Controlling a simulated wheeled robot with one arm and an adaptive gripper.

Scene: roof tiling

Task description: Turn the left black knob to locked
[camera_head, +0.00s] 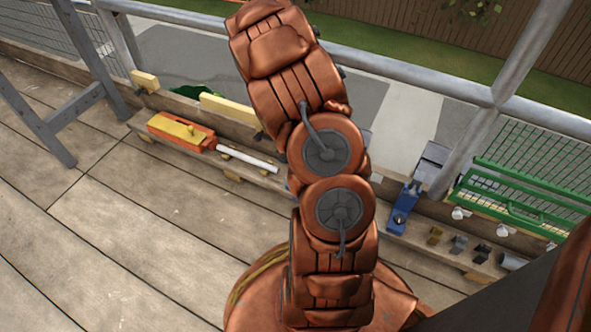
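I cannot make out a black knob for certain. Small dark parts show under the yellow block (145,80) at the upper left and by the right end of the longer yellow bar (229,110), but they are too small to identify. My copper-coloured arm rises through the middle of the view and hides part of the plank and railing behind it. The arm runs out of the top edge, and my gripper is not in view.
On a low plank (232,160) lie an orange and yellow tool (180,132) with a white rod (248,158), a blue tool (403,208) and several small metal pieces. A green wire rack (525,185) is at right, by the grey railing (395,68). Wooden decking (120,245) at left is clear.

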